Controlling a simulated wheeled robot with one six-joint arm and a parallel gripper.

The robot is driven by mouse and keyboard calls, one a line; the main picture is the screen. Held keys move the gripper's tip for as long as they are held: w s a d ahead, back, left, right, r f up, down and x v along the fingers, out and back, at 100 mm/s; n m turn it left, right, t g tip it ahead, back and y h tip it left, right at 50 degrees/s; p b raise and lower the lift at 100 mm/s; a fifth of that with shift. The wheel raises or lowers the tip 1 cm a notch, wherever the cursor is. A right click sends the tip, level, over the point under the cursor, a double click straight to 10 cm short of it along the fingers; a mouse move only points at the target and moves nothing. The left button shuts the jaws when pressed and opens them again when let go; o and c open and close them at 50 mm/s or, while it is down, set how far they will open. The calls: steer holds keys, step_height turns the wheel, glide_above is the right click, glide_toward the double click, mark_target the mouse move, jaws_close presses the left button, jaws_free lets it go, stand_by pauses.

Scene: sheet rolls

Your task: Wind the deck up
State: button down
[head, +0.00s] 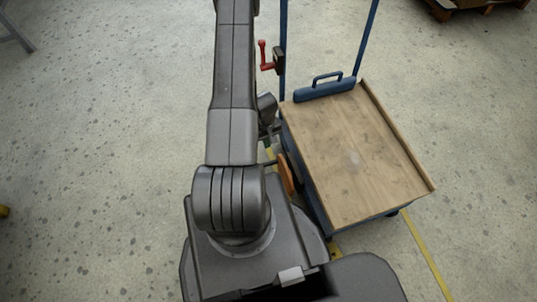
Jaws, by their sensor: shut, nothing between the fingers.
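The deck (352,158) is a worn wooden board on a blue wheeled cart, at right of centre in the head view. An orange-brown disc like a handwheel (286,175) stands at the cart's left side, seen nearly edge-on. A short dark rod reaches left from it. My gripper (271,131) is small and partly hidden by my arm. It is shut and empty, just beyond the wheel and beside the deck's left edge. I cannot tell whether it touches the cart. A red crank-like handle (264,56) sits on the cart's left blue upright.
A blue bar with a handle (324,88) lies across the deck's far end between the blue uprights. A raised lip runs along its right edge. A wooden pallet (470,7) is at the far right. Yellow floor tape (428,256) runs by the cart. The left floor is mostly clear.

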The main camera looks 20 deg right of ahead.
steer(key=shift+m, duration=0.5)
steer(key=f+b, duration=0.6)
steer(key=b, duration=0.1)
steer(key=f+b, duration=0.7)
steer(key=shift+s+d, duration=0.15)
steer(key=shift+d, duration=0.05)
